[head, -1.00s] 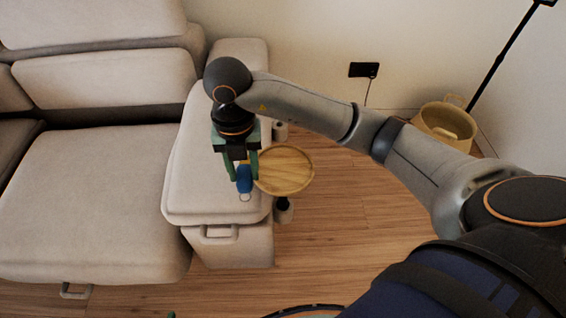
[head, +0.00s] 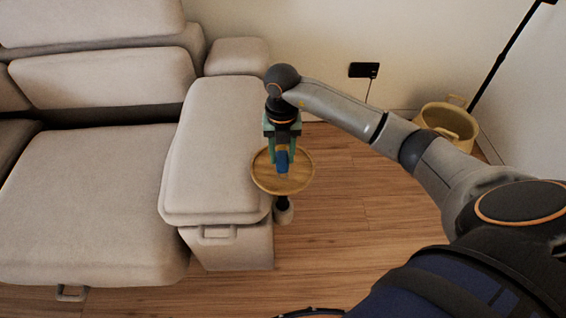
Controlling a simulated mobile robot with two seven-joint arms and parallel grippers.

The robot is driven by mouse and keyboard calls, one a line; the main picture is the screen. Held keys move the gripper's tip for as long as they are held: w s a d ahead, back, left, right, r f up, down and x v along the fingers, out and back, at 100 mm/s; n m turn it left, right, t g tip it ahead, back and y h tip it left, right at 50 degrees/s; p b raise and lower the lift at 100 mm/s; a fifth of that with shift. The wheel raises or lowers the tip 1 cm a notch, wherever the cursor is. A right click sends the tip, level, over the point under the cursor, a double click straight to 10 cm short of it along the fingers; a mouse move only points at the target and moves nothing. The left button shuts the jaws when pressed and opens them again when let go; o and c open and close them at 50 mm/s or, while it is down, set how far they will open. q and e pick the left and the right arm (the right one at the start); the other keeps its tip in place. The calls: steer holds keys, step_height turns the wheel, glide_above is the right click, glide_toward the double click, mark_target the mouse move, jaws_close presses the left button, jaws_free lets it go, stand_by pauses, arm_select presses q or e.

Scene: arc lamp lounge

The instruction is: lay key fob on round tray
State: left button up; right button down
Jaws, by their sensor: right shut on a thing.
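The blue key fob (head: 282,162) hangs from my right gripper (head: 282,150), whose green fingers are shut on it. The round wooden tray (head: 297,184) sits on a small stand beside the sofa arm. In the head view the fob and the fingertips lie over the middle of the tray. I cannot tell whether the fob touches the tray. The fob's upper part is hidden between the fingers. My left gripper is not in view.
The beige sofa arm (head: 213,150) stands directly left of the tray. A yellow basket (head: 447,124) is at the back right near a dark lamp pole (head: 507,53). Wooden floor (head: 345,220) lies open right of and in front of the tray.

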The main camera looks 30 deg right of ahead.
mark_target(283, 157)
step_height(283, 157, down, 4)
steer(key=shift+d+r+b, duration=0.15)
steer(key=shift+r+b, duration=0.05)
steer(key=shift+b, duration=0.1)
steer(key=shift+f, duration=0.1)
steer(key=shift+c, duration=2.3)
jaws_free()
